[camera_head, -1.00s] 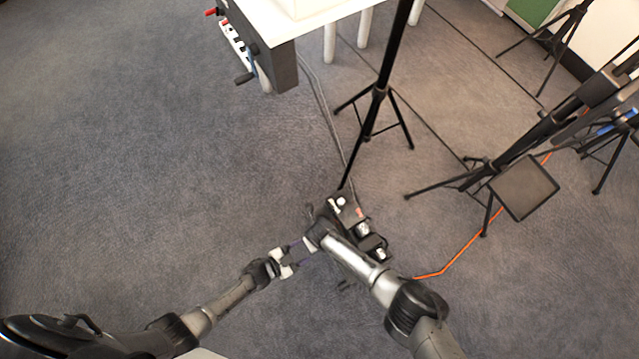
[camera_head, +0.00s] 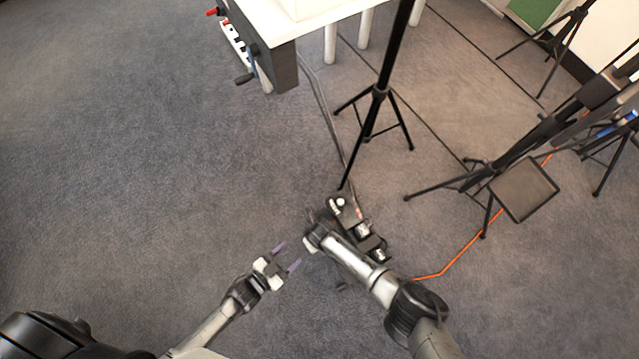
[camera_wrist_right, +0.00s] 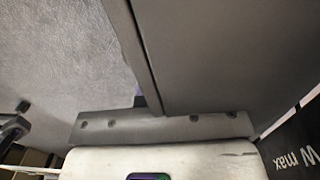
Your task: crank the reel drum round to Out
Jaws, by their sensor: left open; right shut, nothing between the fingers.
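A dark grey box (camera_head: 279,68) is fixed at the end of a white table at the top left. A black crank knob (camera_head: 244,79) and red-tipped levers (camera_head: 211,12) stick out on its left side. I cannot tell which part is the reel drum, and no Out mark is readable. My left gripper (camera_head: 288,257) is open and empty above the carpet, well below the box, with two purple fingers apart. My right gripper (camera_head: 311,222) is shut with nothing in it, beside a black device on the floor; its fingertips are hard to make out.
The black device (camera_head: 358,232) with pale knobs lies at centre, with a cable running up from it. Black tripod stands (camera_head: 377,95) and a dark panel (camera_head: 524,189) stand to the right. An orange cable (camera_head: 462,250) crosses the floor. The carpet at left is clear.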

